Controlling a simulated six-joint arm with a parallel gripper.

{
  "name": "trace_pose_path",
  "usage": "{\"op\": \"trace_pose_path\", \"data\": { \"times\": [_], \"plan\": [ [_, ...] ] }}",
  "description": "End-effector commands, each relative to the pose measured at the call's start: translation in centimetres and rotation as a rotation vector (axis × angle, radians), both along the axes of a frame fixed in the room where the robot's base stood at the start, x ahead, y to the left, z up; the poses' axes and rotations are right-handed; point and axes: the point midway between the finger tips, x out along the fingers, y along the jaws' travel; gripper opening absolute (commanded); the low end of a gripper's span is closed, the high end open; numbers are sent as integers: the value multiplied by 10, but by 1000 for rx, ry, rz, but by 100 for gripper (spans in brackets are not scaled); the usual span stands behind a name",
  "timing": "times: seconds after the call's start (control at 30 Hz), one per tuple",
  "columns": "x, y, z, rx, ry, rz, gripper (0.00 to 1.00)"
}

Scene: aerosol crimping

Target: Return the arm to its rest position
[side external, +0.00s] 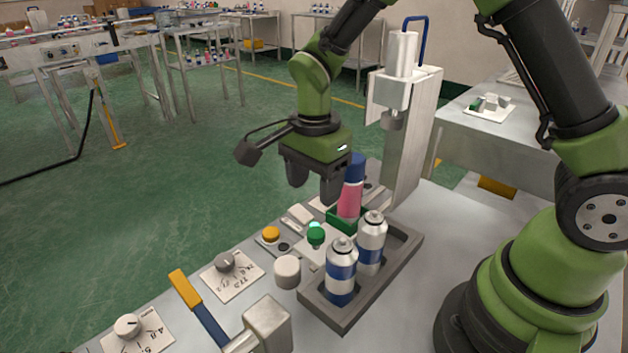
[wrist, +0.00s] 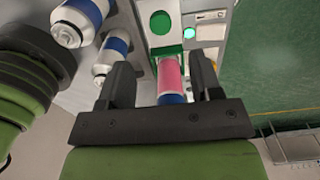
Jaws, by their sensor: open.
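My gripper (side external: 314,187) hangs above the bench with its fingers pointing down, open and empty. A pink can with a blue top (side external: 350,190) stands upright in a green holder (side external: 333,216), just right of my gripper in the side view. In the wrist view the pink can (wrist: 170,74) shows in the gap between my two spread fingers (wrist: 162,80), with room on each side. I cannot tell its exact depth from the fingers. The grey press (side external: 415,115) stands behind the can.
Two silver-and-blue cans (side external: 341,272) (side external: 371,243) stand in a grey tray (side external: 345,325) at the front. A green button (side external: 316,234), a yellow button (side external: 271,233), dial plates (side external: 232,276) and a blue-and-yellow lever (side external: 199,306) line the bench's left edge. Space above the dials is free.

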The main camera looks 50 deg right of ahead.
Motion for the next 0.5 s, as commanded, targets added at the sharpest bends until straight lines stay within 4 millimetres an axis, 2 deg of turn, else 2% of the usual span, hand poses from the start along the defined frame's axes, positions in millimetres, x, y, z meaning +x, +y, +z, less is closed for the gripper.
{"op": "trace_pose_path", "data": {
  "times": [0.3,0.37,0.5],
  "plan": [
    [0,0,4,2,-8,12,59],
    [-2,-1,12,8,-24,36,59],
    [-14,-6,51,27,-106,175,59]
  ]
}}
